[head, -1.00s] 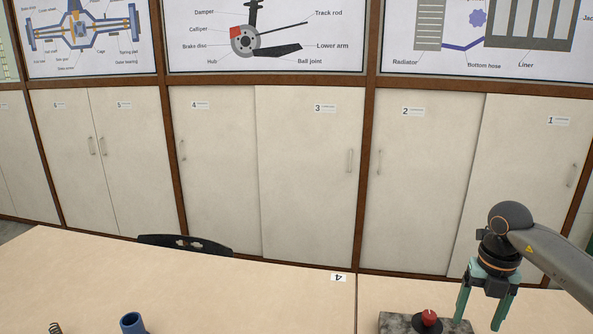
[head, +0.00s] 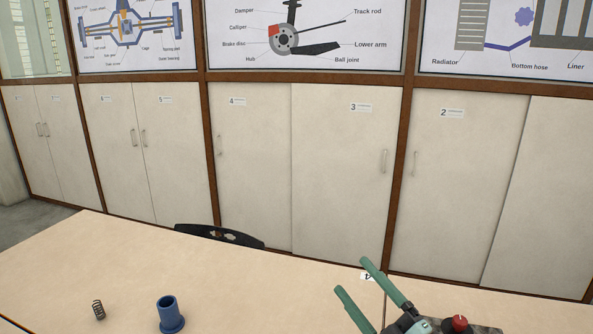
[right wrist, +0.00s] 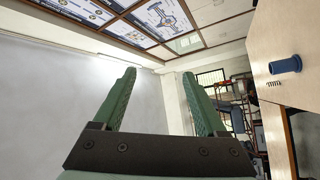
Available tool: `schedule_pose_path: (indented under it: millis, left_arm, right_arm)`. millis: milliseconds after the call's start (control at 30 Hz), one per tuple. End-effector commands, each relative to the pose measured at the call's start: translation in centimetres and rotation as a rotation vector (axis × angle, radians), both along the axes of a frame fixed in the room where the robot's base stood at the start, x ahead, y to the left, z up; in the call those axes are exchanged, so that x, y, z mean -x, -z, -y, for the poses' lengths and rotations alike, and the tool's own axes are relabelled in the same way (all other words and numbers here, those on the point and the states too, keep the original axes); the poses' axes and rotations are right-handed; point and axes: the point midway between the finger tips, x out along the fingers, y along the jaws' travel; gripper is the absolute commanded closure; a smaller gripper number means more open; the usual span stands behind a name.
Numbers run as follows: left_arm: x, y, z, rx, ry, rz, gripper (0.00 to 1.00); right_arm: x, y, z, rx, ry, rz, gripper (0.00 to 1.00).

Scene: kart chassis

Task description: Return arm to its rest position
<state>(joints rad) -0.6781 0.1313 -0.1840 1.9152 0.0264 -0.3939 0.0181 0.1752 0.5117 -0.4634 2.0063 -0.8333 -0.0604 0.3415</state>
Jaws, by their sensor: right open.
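My right gripper (head: 355,280) shows at the lower middle of the head view, with its two green fingers spread apart and pointing up and to the left. Nothing is between them. The rest of my right arm is mostly cut off by the bottom edge of the head view. My left gripper is in neither view.
On the wooden table (head: 250,290) are a coil spring (head: 98,310) and a blue flanged cylinder (head: 169,314). A red knob (head: 459,323) on a grey block stands right of the gripper. A black chair (head: 220,236) is behind the table, before white cabinets (head: 335,170).

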Motion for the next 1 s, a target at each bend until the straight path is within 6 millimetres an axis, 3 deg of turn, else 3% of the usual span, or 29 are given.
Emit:
schedule_pose_path:
  millis: [133, 233, 400, 600, 800, 1000]
  left_arm:
    - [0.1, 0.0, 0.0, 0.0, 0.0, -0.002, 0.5]
    - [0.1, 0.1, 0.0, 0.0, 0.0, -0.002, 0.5]
    - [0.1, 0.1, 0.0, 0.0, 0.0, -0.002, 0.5]
    - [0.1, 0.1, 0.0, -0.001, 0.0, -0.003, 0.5]
    - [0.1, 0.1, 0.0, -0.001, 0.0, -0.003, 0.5]
    - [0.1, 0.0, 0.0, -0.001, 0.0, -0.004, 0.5]
  right_arm:
    - [0.5, 4.0, 4.9, -0.221, 0.253, -0.253, 0.26]
    - [2.0, 8.3, 8.0, -0.328, 0.416, -0.463, 0.26]
    - [7.8, 16.5, 11.2, -0.437, 0.64, -0.866, 0.26]
    - [15.4, 22.5, 11.9, -0.465, 0.77, -1.232, 0.26]
    - [21.8, 25.3, 11.4, -0.456, 0.826, -1.497, 0.26]
    - [27.3, 26.7, 10.5, -0.432, 0.84, -1.713, 0.26]
